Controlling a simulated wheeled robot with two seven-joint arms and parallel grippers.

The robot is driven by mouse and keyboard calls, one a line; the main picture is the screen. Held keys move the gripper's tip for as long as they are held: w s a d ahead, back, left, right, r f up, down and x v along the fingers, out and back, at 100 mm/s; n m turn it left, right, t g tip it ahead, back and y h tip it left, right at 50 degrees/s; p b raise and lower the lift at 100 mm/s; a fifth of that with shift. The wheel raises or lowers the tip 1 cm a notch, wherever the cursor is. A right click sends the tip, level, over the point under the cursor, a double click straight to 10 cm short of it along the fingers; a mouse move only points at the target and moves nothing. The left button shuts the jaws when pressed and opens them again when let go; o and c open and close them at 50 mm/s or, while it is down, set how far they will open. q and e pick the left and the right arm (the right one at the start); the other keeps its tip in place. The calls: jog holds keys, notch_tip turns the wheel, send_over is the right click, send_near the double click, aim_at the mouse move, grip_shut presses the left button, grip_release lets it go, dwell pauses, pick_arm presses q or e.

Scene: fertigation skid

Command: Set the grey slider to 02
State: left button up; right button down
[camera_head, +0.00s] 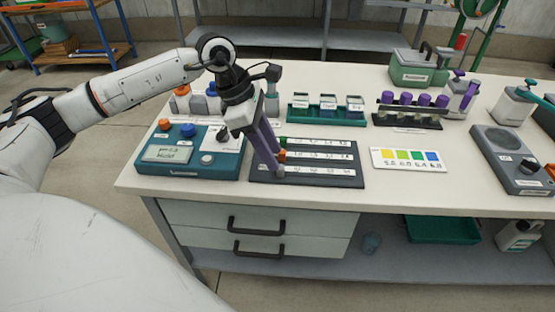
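The dark slider panel (335,182) lies on the bench and has three white scale strips with small printed numbers, too small to read. A green slider (283,141) and an orange slider (282,155) sit near the left ends of the far and middle strips. The grey slider (281,172) is near the left end of the near strip. My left gripper (278,162) points down at it, with its purple fingertips right at the grey slider. Whether they grip it cannot be told. My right gripper is not in view.
Left of the panel is a teal meter box (190,165) with knobs and a display. A colour chart card (408,160) lies to the right. Behind stand a green tray (327,115) and a rack of purple-capped vials (408,118). The bench front edge is close.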

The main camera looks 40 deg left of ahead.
pick_arm(q)
jog(key=shift+x, duration=1.9)
grip_shut()
